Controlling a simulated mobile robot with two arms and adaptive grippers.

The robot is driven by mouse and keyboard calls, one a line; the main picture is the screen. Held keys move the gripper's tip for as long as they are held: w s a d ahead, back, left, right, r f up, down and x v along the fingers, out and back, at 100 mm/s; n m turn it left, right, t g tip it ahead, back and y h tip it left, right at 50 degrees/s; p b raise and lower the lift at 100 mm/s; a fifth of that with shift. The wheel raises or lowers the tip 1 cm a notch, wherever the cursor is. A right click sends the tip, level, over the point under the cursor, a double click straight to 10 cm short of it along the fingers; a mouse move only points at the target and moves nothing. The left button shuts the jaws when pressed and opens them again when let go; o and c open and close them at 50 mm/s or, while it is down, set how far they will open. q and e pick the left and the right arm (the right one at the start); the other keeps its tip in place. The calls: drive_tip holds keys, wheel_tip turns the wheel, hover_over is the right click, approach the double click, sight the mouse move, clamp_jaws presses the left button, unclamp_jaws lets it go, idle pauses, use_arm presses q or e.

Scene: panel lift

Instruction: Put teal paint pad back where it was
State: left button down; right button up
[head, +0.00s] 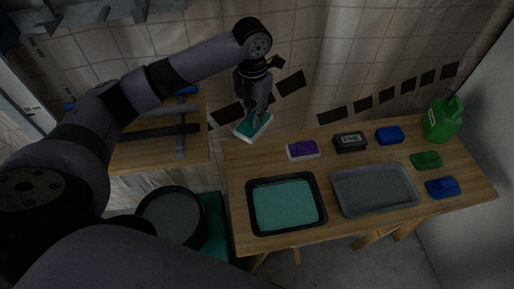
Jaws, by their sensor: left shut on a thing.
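The teal paint pad (254,127) has a teal top and a pale underside edge. It is at the back left corner of the wooden table in the head view, tilted in the picture. My left gripper (257,112) comes down on it from above and is shut on it. I cannot tell whether the pad touches the table top or hangs just above it. The gripper hides part of the pad's top. My right gripper does not show.
The wooden table (338,233) bears a black tray of teal paint (286,204), a grey tray (375,190), a purple pad (303,150), a black box (350,142), blue and green pads, and a green jug (443,120). A dark bucket (171,217) stands left of the table.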

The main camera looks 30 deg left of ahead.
use_arm(q)
wheel_tip(320, 180, down, 16)
drive_tip(key=shift+r+p, duration=0.1)
drive_tip(key=shift+p, duration=0.3)
drive_tip(key=shift+f, duration=0.55)
drive_tip(key=c, duration=1.9)
unclamp_jaws()
drive_tip(key=shift+f, duration=0.1)
drive_tip(key=o, duration=0.4)
drive_tip(key=shift+o, duration=0.2)
